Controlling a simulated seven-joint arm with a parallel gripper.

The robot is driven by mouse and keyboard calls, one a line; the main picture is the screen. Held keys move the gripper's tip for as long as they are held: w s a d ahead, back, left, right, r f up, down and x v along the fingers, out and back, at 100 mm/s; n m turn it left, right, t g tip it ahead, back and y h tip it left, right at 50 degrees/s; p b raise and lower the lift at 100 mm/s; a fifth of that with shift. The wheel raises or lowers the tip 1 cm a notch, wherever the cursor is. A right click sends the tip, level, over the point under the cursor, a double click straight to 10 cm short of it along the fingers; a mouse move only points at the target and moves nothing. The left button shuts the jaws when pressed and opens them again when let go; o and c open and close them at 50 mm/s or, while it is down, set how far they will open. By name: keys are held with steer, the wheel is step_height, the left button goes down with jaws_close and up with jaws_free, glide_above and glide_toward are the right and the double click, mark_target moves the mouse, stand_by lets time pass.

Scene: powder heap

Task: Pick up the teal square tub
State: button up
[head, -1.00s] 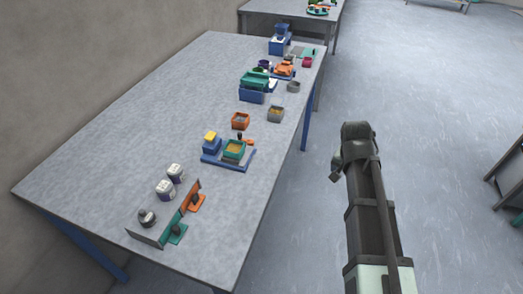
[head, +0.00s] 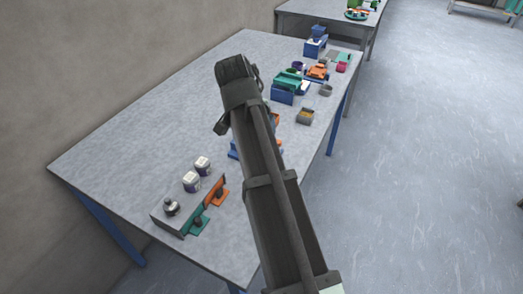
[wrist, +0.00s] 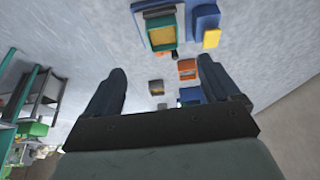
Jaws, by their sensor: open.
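The teal square tub (wrist: 162,22) shows in the wrist view near the top, with yellow powder inside. It sits on a blue tray (wrist: 140,8). In the head view my arm hides the tub; only bits of the blue tray (head: 233,150) show beside the arm. My gripper (wrist: 162,68) is open and empty. In the wrist view its two dark fingers stand apart, and the tub appears above and between their tips, not touching either. In the head view the fingers cannot be made out.
Beside the tub are a blue block (wrist: 203,20) and a yellow piece (wrist: 211,39). White jars (head: 191,182) and a low panel (head: 168,219) are at the near end. The table's left part (head: 130,140) is clear.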

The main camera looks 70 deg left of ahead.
steer(key=x, duration=1.3)
steer(key=shift+s+a+f, duration=0.15)
steer(key=shift+s+f, duration=0.1)
steer(key=shift+s, duration=0.05)
steer(key=shift+c, duration=0.3)
steer(key=c, duration=1.1)
steer(key=shift+c, duration=0.2)
steer(key=shift+r, duration=0.15)
